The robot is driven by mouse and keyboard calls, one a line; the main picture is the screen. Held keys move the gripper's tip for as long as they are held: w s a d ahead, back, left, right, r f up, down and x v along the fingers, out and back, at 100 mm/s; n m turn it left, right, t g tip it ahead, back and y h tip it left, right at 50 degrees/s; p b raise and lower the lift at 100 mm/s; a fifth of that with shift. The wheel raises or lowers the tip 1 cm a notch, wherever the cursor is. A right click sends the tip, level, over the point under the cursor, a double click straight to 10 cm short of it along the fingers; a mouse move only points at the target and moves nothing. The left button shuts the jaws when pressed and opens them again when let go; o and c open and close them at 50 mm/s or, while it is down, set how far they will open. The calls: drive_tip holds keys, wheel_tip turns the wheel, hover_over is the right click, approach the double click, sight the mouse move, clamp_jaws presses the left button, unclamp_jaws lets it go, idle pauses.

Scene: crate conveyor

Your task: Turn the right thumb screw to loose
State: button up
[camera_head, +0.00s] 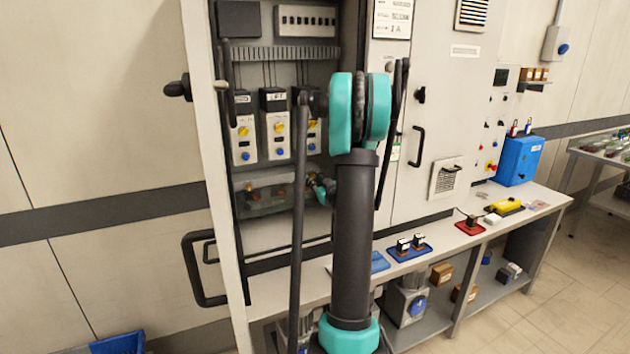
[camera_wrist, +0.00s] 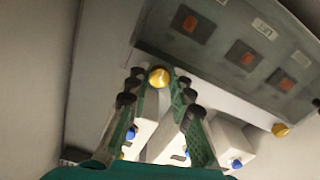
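In the wrist view my gripper (camera_wrist: 160,82) has its two green fingers apart. A yellow-gold thumb screw (camera_wrist: 158,77) shows between the fingertips, with a gap on both sides. I cannot tell how deep it sits between them. A second yellow screw (camera_wrist: 280,130) is at the right, clear of the fingers. In the head view, the open cabinet has white modules with yellow screws, at the left (camera_head: 243,131), in the middle (camera_head: 278,128) and at the right (camera_head: 312,125). My arm partly covers the right module and hides my fingertips. No screw's tightness can be read.
Blue knobs sit on the modules, such as the left one (camera_head: 245,156). A dark labelled panel with orange squares (camera_wrist: 247,56) is close above the fingers in the wrist view. The cabinet's left edge (camera_head: 212,150) and a workbench (camera_head: 470,245) bound the area.

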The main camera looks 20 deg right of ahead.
drive_tip(key=o, duration=0.4)
drive_tip(key=s, duration=1.2)
drive_tip(key=shift+d, duration=0.2)
drive_tip(key=shift+a, duration=0.1)
drive_tip(key=s+a+f+g+y, duration=0.2)
drive_tip(key=s+a+f+g, duration=0.2)
drive_tip(key=a, duration=0.6)
drive_tip(key=s+a+f+g+y, duration=0.2)
drive_tip(key=s+a+f+g, duration=0.15)
drive_tip(key=a, duration=0.75)
drive_tip(key=s+f+m+g+h, duration=0.1)
drive_tip(key=s+f+g, duration=0.1)
drive_tip(key=s, duration=0.4)
drive_tip(key=s+f+m+g+h, duration=0.1)
drive_tip(key=s+f+g+h, duration=0.1)
drive_tip(key=s, duration=0.4)
drive_tip(key=s+f+m+g+h, duration=0.1)
drive_tip(key=s+f+g, duration=0.1)
drive_tip(key=s+f, duration=0.2)
drive_tip(key=shift+s+a+f+h, duration=0.1)
drive_tip(key=shift+s+h, duration=0.05)
drive_tip(key=shift+s, duration=0.5)
drive_tip(key=shift+s+a+h, duration=0.1)
drive_tip(key=shift+s+h, duration=0.05)
drive_tip(key=shift+s, duration=0.45)
